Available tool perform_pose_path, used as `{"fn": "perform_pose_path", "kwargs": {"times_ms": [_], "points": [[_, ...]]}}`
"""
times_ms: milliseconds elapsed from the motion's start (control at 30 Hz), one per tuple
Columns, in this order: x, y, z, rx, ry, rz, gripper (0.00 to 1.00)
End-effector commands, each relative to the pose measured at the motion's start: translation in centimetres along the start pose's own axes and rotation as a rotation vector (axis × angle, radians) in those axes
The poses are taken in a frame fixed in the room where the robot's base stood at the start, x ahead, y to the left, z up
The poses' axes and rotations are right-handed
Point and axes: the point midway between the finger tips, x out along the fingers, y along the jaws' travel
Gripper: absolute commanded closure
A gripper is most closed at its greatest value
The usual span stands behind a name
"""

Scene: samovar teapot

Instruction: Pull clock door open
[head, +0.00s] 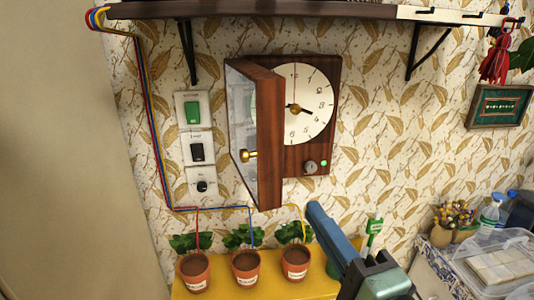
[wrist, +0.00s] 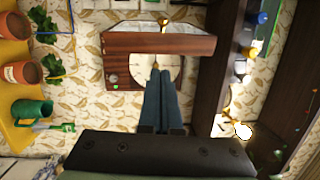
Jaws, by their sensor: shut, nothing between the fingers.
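The wall clock (head: 322,158) has a dark wooden case and a white round dial (head: 318,92). Its wood-framed glass door (head: 270,140) stands swung out from the wall at the left of the dial, leaving much of the dial uncovered. A brass knob (head: 250,155) sits on the door's left face. The door (wrist: 175,43) and knob (wrist: 163,20) also show in the wrist view. My gripper (head: 314,208) is shut and empty, below and right of the door in the head view. In the wrist view its blue fingers (wrist: 160,78) overlap the dial; contact cannot be told.
Switches (head: 195,145) are on the wall left of the clock. A shelf (head: 270,11) runs above. Below are several potted plants (head: 246,265) on a yellow stand (head: 220,288), with wires above them. A clear plastic box (head: 500,262) is at lower right.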

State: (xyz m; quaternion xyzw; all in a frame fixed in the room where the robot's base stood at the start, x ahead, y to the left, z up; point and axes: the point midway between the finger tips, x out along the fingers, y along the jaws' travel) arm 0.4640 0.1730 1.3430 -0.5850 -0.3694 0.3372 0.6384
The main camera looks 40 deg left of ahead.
Motion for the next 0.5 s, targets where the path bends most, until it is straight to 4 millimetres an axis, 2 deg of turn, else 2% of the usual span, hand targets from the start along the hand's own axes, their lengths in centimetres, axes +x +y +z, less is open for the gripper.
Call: {"fn": "perform_pose_path", "kwargs": {"times_ms": [133, 233, 500], "points": [[0.6, 0.1, 0.7, 0.046, -0.033, 0.002, 1.00], [1.9, 0.0, 0.7, 0.046, -0.034, 0.002, 1.00], [7.7, -0.2, 0.9, 0.043, -0.034, 0.002, 1.00]]}}
